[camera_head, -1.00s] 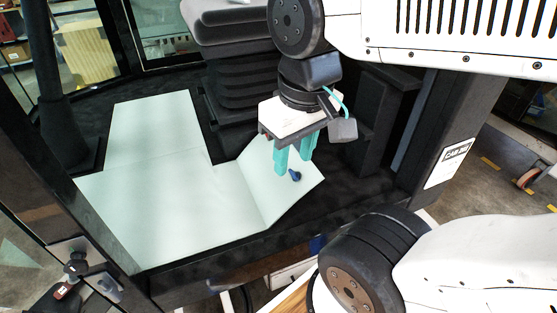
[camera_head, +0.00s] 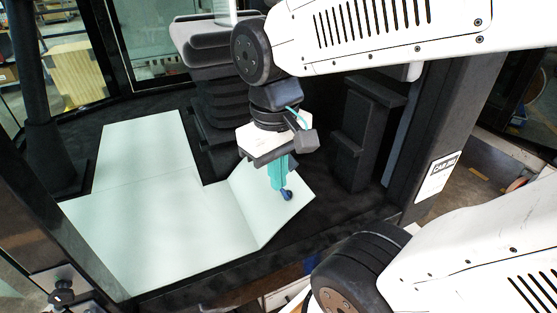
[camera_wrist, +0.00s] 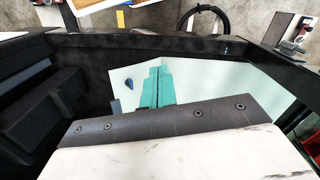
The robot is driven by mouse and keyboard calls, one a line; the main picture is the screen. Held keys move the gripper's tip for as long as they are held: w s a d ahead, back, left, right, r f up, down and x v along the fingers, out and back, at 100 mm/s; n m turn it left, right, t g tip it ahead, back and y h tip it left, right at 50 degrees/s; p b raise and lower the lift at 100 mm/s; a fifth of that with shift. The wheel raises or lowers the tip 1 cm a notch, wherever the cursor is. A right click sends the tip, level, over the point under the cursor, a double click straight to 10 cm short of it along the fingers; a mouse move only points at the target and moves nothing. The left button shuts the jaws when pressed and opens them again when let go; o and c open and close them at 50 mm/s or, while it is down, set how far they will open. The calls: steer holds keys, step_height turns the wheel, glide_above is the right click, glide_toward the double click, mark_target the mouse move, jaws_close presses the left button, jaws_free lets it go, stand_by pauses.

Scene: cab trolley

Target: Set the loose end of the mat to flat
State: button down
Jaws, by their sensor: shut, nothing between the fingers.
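The pale green mat (camera_head: 150,225) lies on the dark cab floor. Its loose end (camera_head: 294,205), on the right beyond a crease, looks tilted up from the floor. A small dark blue knob (camera_head: 287,195) sits on that end. My gripper (camera_head: 278,187) has teal fingers, closed together with nothing between them. They are over the loose end, just beside the knob; contact with the mat cannot be told. In the wrist view the knob (camera_wrist: 129,84) is left of the shut fingers (camera_wrist: 155,72), apart from them.
The black seat base (camera_head: 222,110) stands behind the mat. A dark pedestal (camera_head: 358,135) is to the right of my gripper. The door pillar (camera_head: 430,150) stands farther right. A dark post (camera_head: 45,110) is at the left. Bare dark floor lies right of the loose end.

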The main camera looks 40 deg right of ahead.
steer(key=w+d+f+m+h, duration=0.1)
steer(key=w+d+f+h, duration=0.1)
steer(key=w+d, duration=0.3)
steer(key=w+d+f+m+g+h, duration=0.1)
steer(key=w+d+f+h, duration=0.2)
steer(key=w, duration=1)
steer(key=w+d+f+m+h, duration=0.1)
steer(key=w+d+f+h, duration=0.1)
steer(key=w+d+f, duration=0.4)
steer(key=w+d, duration=0.1)
steer(key=w, duration=0.3)
steer(key=shift+g+h, duration=0.3)
steer(key=shift+g, duration=0.1)
steer(key=shift+s+d+f, duration=0.1)
steer(key=shift+d, duration=0.05)
steer(key=x, duration=1.4)
